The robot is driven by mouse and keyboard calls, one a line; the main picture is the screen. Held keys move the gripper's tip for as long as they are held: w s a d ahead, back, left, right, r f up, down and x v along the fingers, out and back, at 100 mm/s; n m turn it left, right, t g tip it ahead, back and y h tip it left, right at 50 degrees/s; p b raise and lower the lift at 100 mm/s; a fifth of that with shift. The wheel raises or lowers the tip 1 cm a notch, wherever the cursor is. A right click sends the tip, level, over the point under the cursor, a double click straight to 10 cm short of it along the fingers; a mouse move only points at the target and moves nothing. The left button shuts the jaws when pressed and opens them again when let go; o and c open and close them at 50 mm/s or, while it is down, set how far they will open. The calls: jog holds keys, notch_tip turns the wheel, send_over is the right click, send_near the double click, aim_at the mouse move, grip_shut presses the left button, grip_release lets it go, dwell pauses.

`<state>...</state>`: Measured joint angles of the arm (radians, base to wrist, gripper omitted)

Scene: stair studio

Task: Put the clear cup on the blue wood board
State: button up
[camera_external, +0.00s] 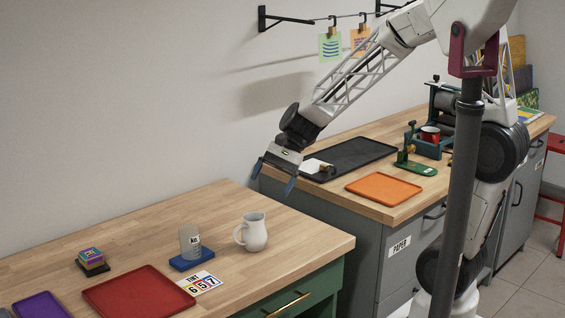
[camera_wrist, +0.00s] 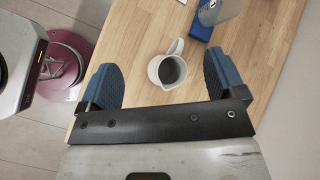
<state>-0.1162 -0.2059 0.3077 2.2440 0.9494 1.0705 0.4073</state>
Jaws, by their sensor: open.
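A greyish, see-through cup (camera_external: 190,242) with a white label stands upright on the near wooden worktop, and appears to rest on the small blue board (camera_external: 179,265). In the wrist view the cup (camera_wrist: 214,13) shows at the top edge, partly cut off, overlapping the blue board (camera_wrist: 201,30). My gripper (camera_external: 274,177) is open and empty, raised above the far right part of this worktop. Its two blue fingers point down, apart from the cup and board.
A white pitcher (camera_external: 254,232) stands right of the cup; in the wrist view it (camera_wrist: 168,70) shows between my fingers. A number card (camera_external: 199,283), red tray (camera_external: 138,294), purple tray (camera_external: 40,306) and small stacked blocks (camera_external: 91,260) lie nearby. The worktop's far right is clear.

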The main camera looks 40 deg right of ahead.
jog(key=s+d+r+n+t+h, duration=0.2)
jog(key=s+d+r+n+h, duration=0.2)
jog(key=s+d, duration=0.5)
jog(key=s+d+r+n+t+h, duration=0.1)
jog(key=s+d+r+n+h, duration=0.3)
jog(key=s+d, duration=0.4)
jog(key=shift+s+d+n+t+h, duration=0.4)
jog(key=shift+d+n+h, duration=0.35)
jog(key=shift+n, duration=0.25)
